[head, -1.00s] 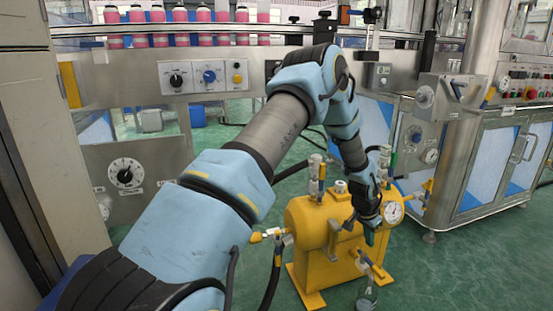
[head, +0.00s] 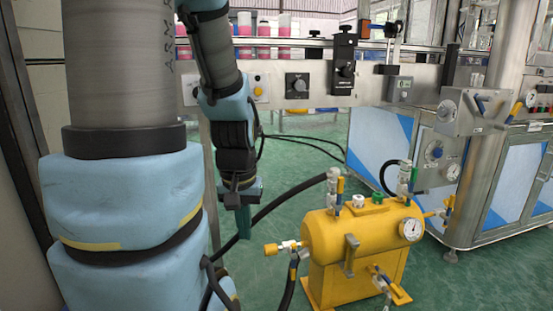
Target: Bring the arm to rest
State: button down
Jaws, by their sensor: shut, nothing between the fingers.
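My arm stands in the left part of the head view, its large blue and grey links close to the camera. My gripper (head: 243,222) hangs down from the wrist, pointing at the floor. Its fingers are shut with nothing between them. It is in the air to the left of the yellow tank and shows apart from it.
The yellow tank (head: 335,240) with valves and a pressure gauge (head: 411,230) stands on the green floor. A black hose (head: 285,200) runs to it. A steel conveyor panel with knobs (head: 298,86) spans the back. A steel machine cabinet (head: 520,185) stands at the right.

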notch_tip(320, 180, up, 33)
jog(key=p, duration=3.3)
jog(key=shift+w, duration=0.1)
